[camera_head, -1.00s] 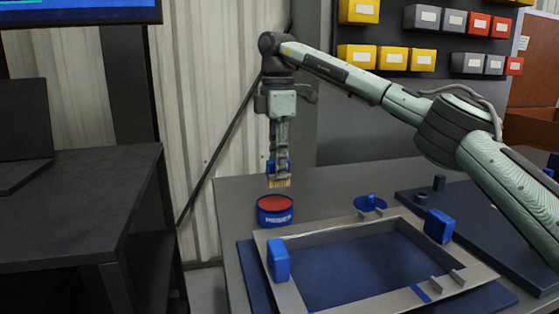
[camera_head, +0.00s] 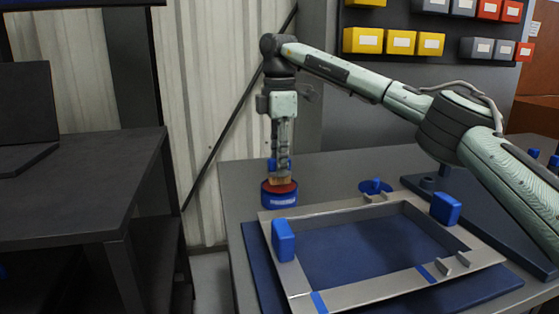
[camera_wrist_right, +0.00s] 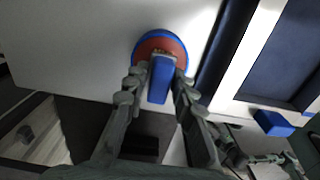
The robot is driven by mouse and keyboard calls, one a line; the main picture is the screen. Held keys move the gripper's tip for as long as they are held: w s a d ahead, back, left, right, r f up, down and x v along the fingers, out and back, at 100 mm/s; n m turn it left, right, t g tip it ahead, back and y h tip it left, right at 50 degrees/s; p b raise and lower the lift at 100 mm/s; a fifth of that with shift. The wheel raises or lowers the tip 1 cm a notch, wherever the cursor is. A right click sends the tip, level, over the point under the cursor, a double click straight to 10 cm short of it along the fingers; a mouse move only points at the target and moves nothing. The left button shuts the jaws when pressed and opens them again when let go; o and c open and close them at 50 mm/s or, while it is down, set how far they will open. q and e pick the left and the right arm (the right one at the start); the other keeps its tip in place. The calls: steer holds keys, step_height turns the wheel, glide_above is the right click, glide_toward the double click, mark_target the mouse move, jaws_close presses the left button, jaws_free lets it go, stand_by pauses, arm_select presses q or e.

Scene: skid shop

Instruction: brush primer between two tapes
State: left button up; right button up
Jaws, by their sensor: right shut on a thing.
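My right gripper (camera_head: 280,160) points down and is shut on a brush with a blue handle (camera_wrist_right: 160,79). The brush's tan bristles (camera_head: 281,181) meet the red top of the blue primer tin (camera_head: 280,199); how deep they are, I cannot tell. The tin also shows in the right wrist view (camera_wrist_right: 141,48), partly hidden by the brush. A grey rectangular frame (camera_head: 375,293) lies right of the tin. Two blue tapes cross its near rail, one near the left corner (camera_head: 319,302) and one further right (camera_head: 427,273). My left gripper is out of view.
Blue blocks stand on the frame's left side (camera_head: 284,241) and right corner (camera_head: 446,208). Small grey blocks (camera_head: 455,262) sit by the right tape. A blue round item (camera_head: 375,187) lies behind the frame. A dark bench (camera_head: 75,190) stands left, across a gap.

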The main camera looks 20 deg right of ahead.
steer(key=shift+f, duration=0.5)
stand_by(0.6)
stand_by(1.3)
step_height(320, 180, up, 7)
steer(key=p, duration=0.6)
steer(key=shift+a+f, duration=0.1)
stand_by(0.8)
